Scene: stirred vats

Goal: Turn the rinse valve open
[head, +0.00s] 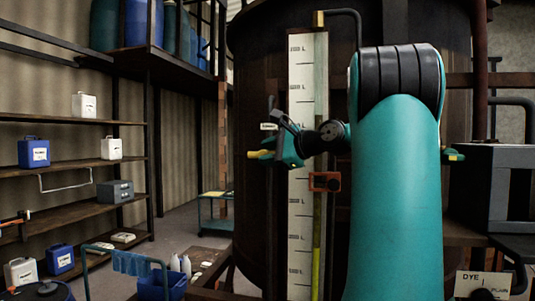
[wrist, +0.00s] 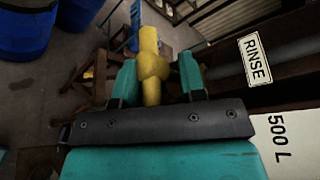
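The rinse valve's yellow handle (wrist: 151,70) sits between the two teal fingers of my gripper (wrist: 158,82) in the wrist view. The fingers stand apart on either side of it, with a small gap at the right finger; I cannot tell whether the left one touches. A RINSE plate (wrist: 254,60) is beside it on the right. In the head view my gripper (head: 281,151) is left of the level scale, and a yellow end (head: 258,154) shows at its left. The valve body is mostly hidden by my gripper.
A large dark vat (head: 262,60) stands behind my arm, with a white litre scale (head: 299,235) and a red slider (head: 324,182) close to my gripper. Shelves (head: 75,211) with containers stand at the left. A grey box (head: 492,180) and a DYE sign (head: 482,284) are at the right.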

